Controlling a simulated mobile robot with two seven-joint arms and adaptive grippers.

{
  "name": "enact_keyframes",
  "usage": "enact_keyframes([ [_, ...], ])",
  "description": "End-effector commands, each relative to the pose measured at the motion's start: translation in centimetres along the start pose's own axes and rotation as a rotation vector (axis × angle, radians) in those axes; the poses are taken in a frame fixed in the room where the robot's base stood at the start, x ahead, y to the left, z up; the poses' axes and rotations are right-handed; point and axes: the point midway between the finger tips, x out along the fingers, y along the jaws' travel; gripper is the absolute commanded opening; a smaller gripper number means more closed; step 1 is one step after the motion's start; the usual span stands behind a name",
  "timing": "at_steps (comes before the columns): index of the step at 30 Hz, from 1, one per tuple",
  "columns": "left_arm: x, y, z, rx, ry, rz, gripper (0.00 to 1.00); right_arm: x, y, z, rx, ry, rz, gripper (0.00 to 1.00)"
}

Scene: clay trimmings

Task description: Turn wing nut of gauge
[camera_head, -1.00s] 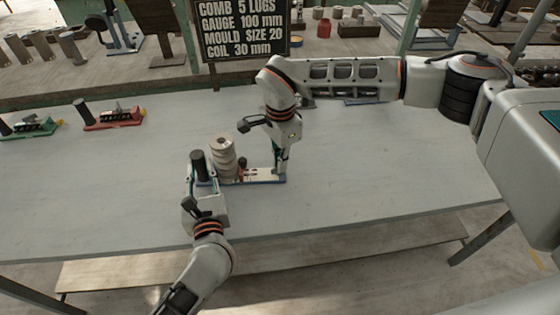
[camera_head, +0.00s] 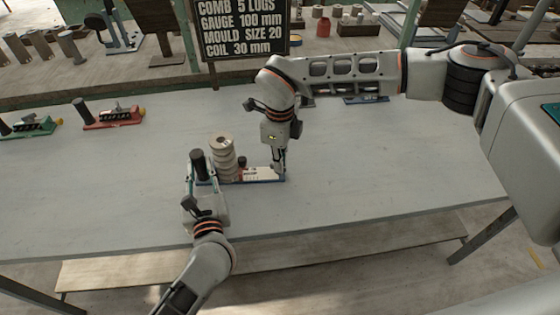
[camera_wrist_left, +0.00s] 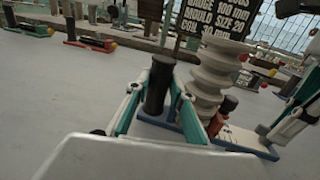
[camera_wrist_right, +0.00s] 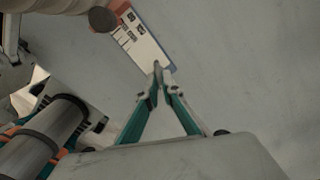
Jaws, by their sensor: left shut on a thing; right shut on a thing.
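The gauge has a blue base and a white marked plate (camera_head: 262,172) and lies on the table. Its upright black handle (camera_wrist_left: 160,78) stands at the left end. My left gripper (camera_wrist_left: 155,108) is shut around this handle. A pale ribbed column (camera_head: 223,155) stands on the gauge beside the handle. A red slider with a dark round knob (camera_wrist_right: 102,19) sits next to the column. My right gripper (camera_wrist_right: 157,75) points down at the far right end of the plate, shut on a small part there. The wing nut is hidden between its fingertips.
Two other gauges, one red (camera_head: 113,119) and one green (camera_head: 30,127), lie at the table's left. A black sign (camera_head: 243,28) stands behind the table. The table (camera_head: 390,170) is clear to the right and in front.

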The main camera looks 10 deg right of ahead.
Motion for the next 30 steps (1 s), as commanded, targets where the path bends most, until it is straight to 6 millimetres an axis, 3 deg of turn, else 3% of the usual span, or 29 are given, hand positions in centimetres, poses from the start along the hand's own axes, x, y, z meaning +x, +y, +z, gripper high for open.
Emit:
enact_keyframes([
  [18, -0.04, -0.02, -0.12, 0.0, 0.002, 0.0, 0.0, -0.09, 0.25, 0.14, 0.575, -0.002, -0.001, 0.0],
  [30, -0.04, -0.01, -0.12, 0.0, 0.002, 0.0, 0.0, -0.11, 0.33, 0.25, 0.828, -0.003, -0.001, 0.0],
])
